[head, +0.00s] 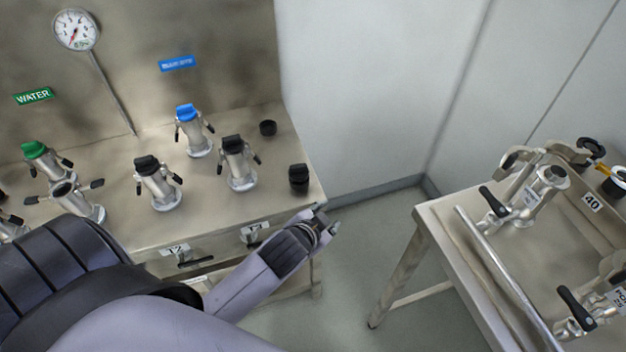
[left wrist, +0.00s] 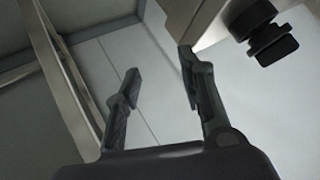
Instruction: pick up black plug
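A black plug (head: 299,178) stands on the near right corner of the steel bench top (head: 215,217). A second, smaller-looking black plug (head: 268,128) stands farther back near the bench's right edge. In the left wrist view, a black plug (left wrist: 273,46) shows at the upper right, outside the fingers. My left gripper (head: 325,218) is just past the bench's front right corner, in front of and slightly right of the nearer plug. Its two fingers (left wrist: 160,64) are apart with nothing between them, and it touches no plug. My right gripper is not in view.
Several steel couplings with black, blue (head: 187,112) and green (head: 34,149) caps stand on the bench left of the plugs. A gauge (head: 77,31) is on the back panel. A second steel table (head: 437,222) with valves stands at right, across an open floor gap.

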